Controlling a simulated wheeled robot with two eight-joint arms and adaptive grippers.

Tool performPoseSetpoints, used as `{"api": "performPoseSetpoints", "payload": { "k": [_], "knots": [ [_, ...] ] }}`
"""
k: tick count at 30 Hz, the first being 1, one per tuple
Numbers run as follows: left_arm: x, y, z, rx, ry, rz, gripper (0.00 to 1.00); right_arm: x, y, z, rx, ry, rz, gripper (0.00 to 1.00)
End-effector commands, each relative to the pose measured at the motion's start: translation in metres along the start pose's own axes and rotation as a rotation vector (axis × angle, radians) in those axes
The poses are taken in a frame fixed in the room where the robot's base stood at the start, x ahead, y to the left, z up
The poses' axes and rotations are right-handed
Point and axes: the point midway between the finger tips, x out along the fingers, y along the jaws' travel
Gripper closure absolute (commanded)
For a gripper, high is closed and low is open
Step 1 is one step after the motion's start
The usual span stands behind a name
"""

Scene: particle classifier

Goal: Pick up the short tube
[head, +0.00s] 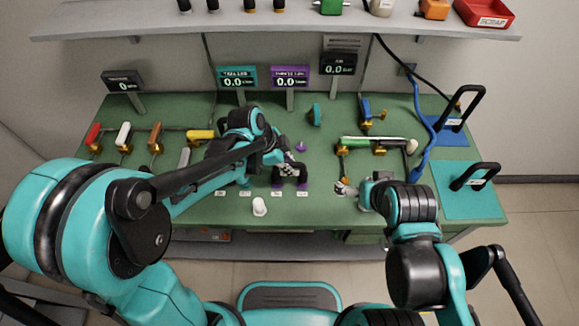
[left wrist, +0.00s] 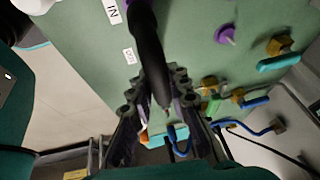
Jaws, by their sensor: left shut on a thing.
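The short tube appears as a dark, curved tube (left wrist: 150,50) in the left wrist view, running down between the fingers. In the head view the dark tube (head: 289,171) shows small purple pieces at its lower ends, low over the front middle of the green table. My left gripper (head: 287,164) is shut on it; its fingers (left wrist: 160,105) lie on both sides of the tube in the left wrist view. Whether the ends touch the table is unclear. My right gripper (head: 346,188) is near the table's front right, small and unclear, apart from the tube.
A purple knob (head: 300,147) and a teal disc (head: 316,115) stand behind the tube. A white cup (head: 259,206) stands at the front edge. Valve handles (head: 124,133) line the left; a green-handled pipe (head: 372,144) and blue hose (head: 419,125) are on the right.

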Motion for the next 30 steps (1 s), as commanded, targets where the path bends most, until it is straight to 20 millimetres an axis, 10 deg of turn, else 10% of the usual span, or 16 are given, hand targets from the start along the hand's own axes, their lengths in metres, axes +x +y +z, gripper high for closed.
{"api": "performPoseSetpoints", "payload": {
  "k": [18,30],
  "knots": [
    [-0.06,0.058,-0.104,0.003,0.002,0.001,1.0,-0.04,0.0,-0.029,0.0,0.0,0.0,0.0],
    [-0.064,0.068,-0.117,-0.001,0.001,-0.001,1.0,-0.043,0.0,-0.031,0.0,0.0,0.0,0.0]
  ]
}}
